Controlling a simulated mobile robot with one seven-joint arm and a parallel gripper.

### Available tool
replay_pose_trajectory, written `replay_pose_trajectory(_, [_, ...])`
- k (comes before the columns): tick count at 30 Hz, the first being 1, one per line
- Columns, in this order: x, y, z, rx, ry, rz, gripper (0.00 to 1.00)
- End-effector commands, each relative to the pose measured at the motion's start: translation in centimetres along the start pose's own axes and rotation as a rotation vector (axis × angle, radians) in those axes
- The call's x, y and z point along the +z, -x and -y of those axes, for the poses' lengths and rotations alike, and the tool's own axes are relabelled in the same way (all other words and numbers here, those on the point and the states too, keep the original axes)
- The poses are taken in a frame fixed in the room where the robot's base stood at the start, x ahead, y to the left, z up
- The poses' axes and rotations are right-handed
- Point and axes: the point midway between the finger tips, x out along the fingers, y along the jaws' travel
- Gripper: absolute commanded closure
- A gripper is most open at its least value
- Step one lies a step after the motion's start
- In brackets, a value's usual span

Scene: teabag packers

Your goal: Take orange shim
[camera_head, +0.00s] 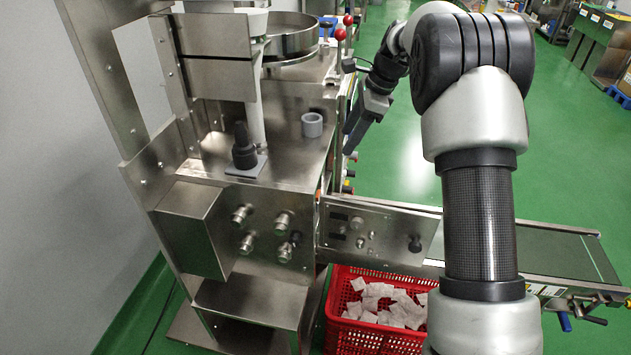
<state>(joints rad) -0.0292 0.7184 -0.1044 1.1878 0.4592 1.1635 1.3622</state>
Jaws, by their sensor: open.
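I cannot make out an orange shim in the head view. My gripper (353,136) hangs at the end of my raised arm, just right of the steel machine (290,165). It points down and to the left, and its fingers are open, with nothing visible between them. A grey ring (312,125) sits on the machine's top, to the left of my gripper and apart from it. My arm hides part of the floor and the conveyor on the right.
A dark knob (243,150) on a small plate and a round steel bowl (291,40) stand on the machine. A red crate (340,334) of white teabags is below. A conveyor (565,252) runs right. Green floor (560,150) is open behind my arm.

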Motion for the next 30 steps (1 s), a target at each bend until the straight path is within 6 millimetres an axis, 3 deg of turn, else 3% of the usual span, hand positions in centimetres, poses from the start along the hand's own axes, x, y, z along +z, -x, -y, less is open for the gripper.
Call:
replay_pose_trajectory(1, [-0.8,-3.1,0.7,0.018,-0.058,0.009,0.47])
replay_pose_trajectory(4, [-1.3,-6.1,1.6,0.035,-0.145,0.024,0.47])
replay_pose_trajectory(11, [-1.4,-9.7,2.0,0.051,-0.209,0.035,0.47])
replay_pose_trajectory(24, [-1.1,-18.6,1.6,0.052,-0.207,0.034,0.47])
replay_pose_trajectory(30, [-1.0,-20.2,1.5,0.05,-0.207,0.034,0.47])
